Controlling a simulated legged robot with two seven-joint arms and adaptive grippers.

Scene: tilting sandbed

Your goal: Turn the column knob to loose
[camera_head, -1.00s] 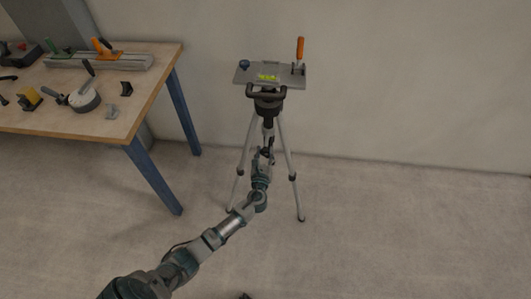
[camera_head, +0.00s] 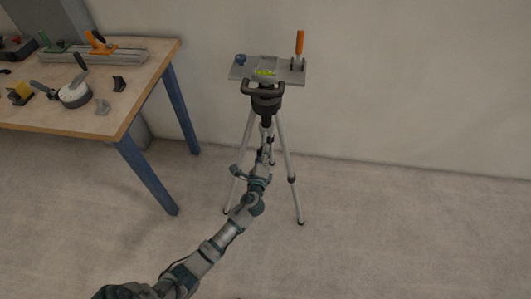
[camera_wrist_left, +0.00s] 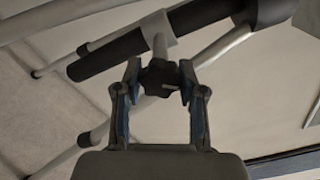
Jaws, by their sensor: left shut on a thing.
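The column knob (camera_wrist_left: 159,77) is a dark lobed knob on the tripod's column, seen in the left wrist view. My left gripper (camera_wrist_left: 160,82) has its two fingers on either side of the knob and is shut on it. In the head view my left gripper (camera_head: 267,146) is small, at the column below the tripod head, and the knob cannot be made out there. The tripod (camera_head: 284,150) stands upright with its legs spread. My right gripper is in neither view.
The tripod carries a grey plate (camera_head: 285,75) with a yellow-green level (camera_head: 265,73) and an orange-handled clamp (camera_head: 300,45). A wooden workbench (camera_head: 125,100) with tools stands at the left. The floor to the right is clear, with a wall behind.

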